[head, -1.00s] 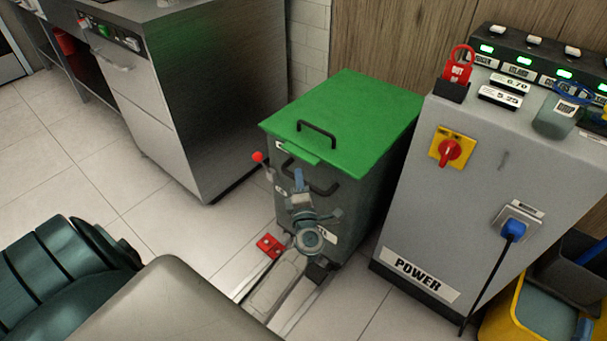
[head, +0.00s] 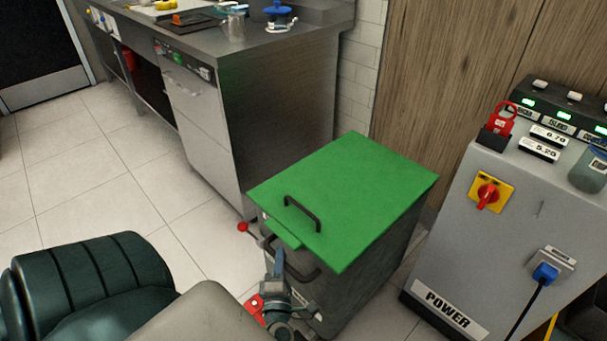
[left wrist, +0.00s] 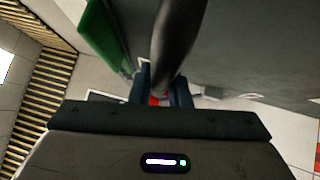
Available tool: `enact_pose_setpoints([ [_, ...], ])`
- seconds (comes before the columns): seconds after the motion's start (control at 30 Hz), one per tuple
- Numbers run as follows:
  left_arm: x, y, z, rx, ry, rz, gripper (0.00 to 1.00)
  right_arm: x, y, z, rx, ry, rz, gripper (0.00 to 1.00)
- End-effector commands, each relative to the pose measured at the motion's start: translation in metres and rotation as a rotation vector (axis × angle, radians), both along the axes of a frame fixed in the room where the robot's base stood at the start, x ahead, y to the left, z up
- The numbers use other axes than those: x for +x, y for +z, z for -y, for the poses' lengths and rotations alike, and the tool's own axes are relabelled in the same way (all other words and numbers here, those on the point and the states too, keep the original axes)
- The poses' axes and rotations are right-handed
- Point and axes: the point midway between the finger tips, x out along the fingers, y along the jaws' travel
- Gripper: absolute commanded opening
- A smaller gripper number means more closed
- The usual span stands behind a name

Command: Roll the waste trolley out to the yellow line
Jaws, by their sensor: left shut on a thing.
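The waste trolley is a dark grey bin with a green lid (head: 345,195) and a black lid handle. It stands between the steel counter and the power cabinet. My left gripper (head: 278,268) is at the trolley's front, shut on its black front bar handle (head: 305,272). In the left wrist view the dark bar (left wrist: 178,45) runs between the fingers (left wrist: 162,92). A red-knobbed lever (head: 243,227) sticks out at the trolley's front left, and a red part (head: 254,306) shows low in front, partly hidden by my arm. My right gripper is out of view.
The steel counter (head: 270,115) stands left of and behind the trolley. The grey power cabinet (head: 500,240) stands close on the right, with a narrow floor gap between. Open tiled floor (head: 100,190) lies to the left. A wooden panel (head: 450,90) is behind.

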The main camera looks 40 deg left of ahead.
Motion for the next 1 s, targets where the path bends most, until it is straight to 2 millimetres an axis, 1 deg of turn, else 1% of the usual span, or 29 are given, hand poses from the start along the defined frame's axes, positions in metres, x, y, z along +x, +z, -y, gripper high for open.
enact_pose_setpoints([
  [0.03,-0.019,-0.001,-0.002,0.000,0.003,-0.010,0.00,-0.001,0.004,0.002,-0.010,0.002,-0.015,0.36],
  [0.1,-0.038,-0.001,-0.003,0.000,0.002,-0.008,0.00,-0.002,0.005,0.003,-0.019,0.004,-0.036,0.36],
  [0.23,-0.066,-0.001,-0.005,0.000,0.001,-0.006,0.00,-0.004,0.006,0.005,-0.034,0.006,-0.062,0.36],
  [0.4,-0.090,0.000,-0.007,0.000,0.000,-0.003,0.00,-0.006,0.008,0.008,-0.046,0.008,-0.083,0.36],
  [0.6,-0.102,0.000,-0.008,-0.001,0.000,-0.002,0.00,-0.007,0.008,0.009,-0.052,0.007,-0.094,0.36],
  [0.97,-0.104,-0.001,-0.008,0.000,0.000,-0.001,0.00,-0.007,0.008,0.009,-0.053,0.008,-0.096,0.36],
  [1.0,-0.104,-0.001,-0.008,0.000,0.000,-0.001,0.20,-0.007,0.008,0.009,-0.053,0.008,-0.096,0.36],
])
